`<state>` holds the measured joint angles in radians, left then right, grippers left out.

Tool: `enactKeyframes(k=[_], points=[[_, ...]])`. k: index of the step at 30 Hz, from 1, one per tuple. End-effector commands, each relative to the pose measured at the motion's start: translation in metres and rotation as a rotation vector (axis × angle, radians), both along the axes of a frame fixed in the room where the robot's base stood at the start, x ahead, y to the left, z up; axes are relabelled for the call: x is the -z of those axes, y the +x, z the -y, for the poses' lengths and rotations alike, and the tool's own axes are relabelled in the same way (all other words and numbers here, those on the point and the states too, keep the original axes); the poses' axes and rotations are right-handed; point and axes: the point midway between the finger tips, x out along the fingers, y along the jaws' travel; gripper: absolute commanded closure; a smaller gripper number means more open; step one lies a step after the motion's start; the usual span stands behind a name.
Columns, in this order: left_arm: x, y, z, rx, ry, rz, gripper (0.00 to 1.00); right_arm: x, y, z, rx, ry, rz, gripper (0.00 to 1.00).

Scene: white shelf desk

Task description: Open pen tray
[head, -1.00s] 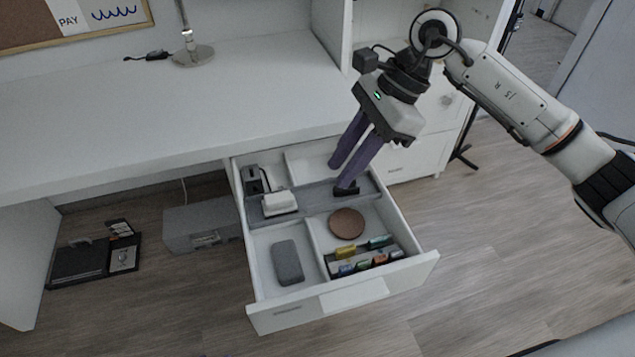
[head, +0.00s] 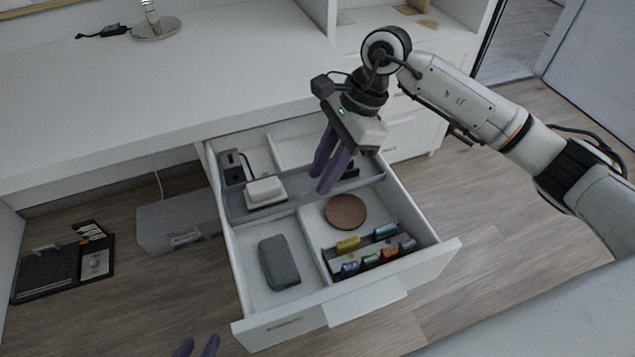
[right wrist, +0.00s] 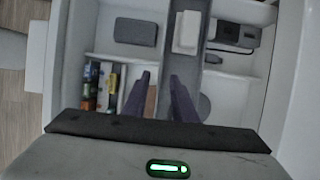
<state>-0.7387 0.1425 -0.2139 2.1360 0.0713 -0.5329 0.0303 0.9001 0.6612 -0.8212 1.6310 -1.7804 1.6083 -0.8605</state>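The open white drawer (head: 382,297) holds a grey strip-like tray (head: 292,196) that runs across its middle; I take this as the pen tray. A white box (head: 265,191) sits at the tray's left end. It also shows in the right wrist view (right wrist: 187,32). My right gripper (head: 322,184) points down over the tray's right half, its purple fingers apart with nothing seen between them. The fingers also show in the right wrist view (right wrist: 160,76). I cannot tell whether the tips touch the tray.
The drawer also holds a grey case (head: 279,262), a brown round coaster (head: 345,211), several coloured small items (head: 370,259) and a dark device (head: 231,166). The white desk top (head: 150,80) lies behind. Floor is free right of the drawer.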

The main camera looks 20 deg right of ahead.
Motion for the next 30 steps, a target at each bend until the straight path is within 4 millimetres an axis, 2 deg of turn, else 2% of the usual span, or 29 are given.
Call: enactKeyframes(k=[1,6,16,17,21,30], points=[[0.002,0.000,0.000,-0.001,-0.001,0.001,0.69,0.009,-0.001,-0.003,-0.001,0.001,-0.002,0.75],[0.003,0.000,0.000,-0.002,-0.004,0.002,0.69,0.024,-0.001,-0.010,0.001,0.000,-0.001,0.75],[0.003,0.000,0.001,-0.002,-0.006,0.002,0.69,0.028,0.000,-0.011,0.000,0.000,0.001,0.75],[0.003,0.000,0.001,-0.002,-0.006,0.002,0.69,0.028,0.000,-0.011,0.000,0.000,0.001,0.77],[0.003,0.000,0.001,-0.002,-0.006,0.002,0.69,0.028,0.000,-0.011,0.000,0.000,0.001,1.00],[0.003,0.000,0.001,-0.002,-0.005,0.002,0.69,0.027,0.000,-0.011,0.000,0.000,0.001,1.00]])
